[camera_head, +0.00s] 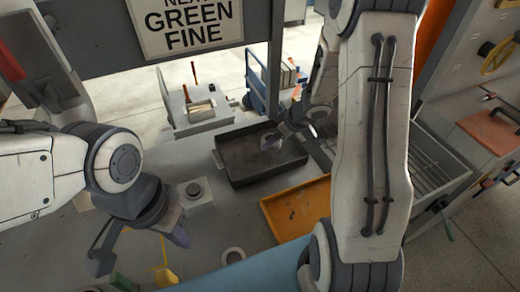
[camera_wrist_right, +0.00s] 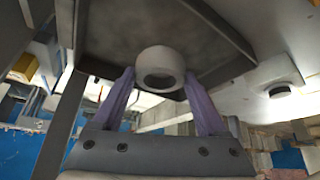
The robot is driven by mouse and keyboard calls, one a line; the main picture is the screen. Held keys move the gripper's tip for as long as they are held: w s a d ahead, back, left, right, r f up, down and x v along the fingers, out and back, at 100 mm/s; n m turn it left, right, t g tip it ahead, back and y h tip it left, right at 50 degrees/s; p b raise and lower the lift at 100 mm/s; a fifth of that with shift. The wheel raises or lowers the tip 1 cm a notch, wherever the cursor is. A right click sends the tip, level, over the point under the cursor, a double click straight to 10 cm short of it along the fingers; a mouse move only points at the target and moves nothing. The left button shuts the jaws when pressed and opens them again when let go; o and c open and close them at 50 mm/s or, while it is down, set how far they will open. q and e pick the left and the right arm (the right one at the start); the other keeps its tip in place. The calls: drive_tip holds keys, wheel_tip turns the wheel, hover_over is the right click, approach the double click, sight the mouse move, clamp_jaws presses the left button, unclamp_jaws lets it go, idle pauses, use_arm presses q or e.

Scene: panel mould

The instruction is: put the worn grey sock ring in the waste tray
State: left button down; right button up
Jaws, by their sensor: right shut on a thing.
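The grey sock ring (camera_wrist_right: 160,60) is a short, pale, thick-walled ring, held between the purple fingertips of my right gripper (camera_wrist_right: 160,82) in the right wrist view. In the head view, my right gripper (camera_head: 272,142) hangs over the dark rectangular tray (camera_head: 240,180), which looks like the waste tray. The ring is hard to make out there. The dark tray (camera_wrist_right: 215,25) fills the upper part of the wrist view behind the ring. My left gripper (camera_head: 140,250) is open and empty at the lower left, above the bench.
An orange tray (camera_head: 285,236) lies right of the dark tray. A pale ring (camera_head: 233,256) rests on the bench in front. A small block with a round fitting (camera_head: 194,190) stands left of the dark tray. A wire rack (camera_head: 440,165) is at right.

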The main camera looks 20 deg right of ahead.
sight(265, 136)
drive_tip(key=w+f, duration=0.1)
drive_tip(key=w+a+f, duration=0.2)
drive_tip(key=w, duration=0.1)
drive_tip(key=shift+a, duration=0.25)
drive_tip(key=shift+f+b, duration=1.4)
drive_tip(key=shift+f, duration=0.45)
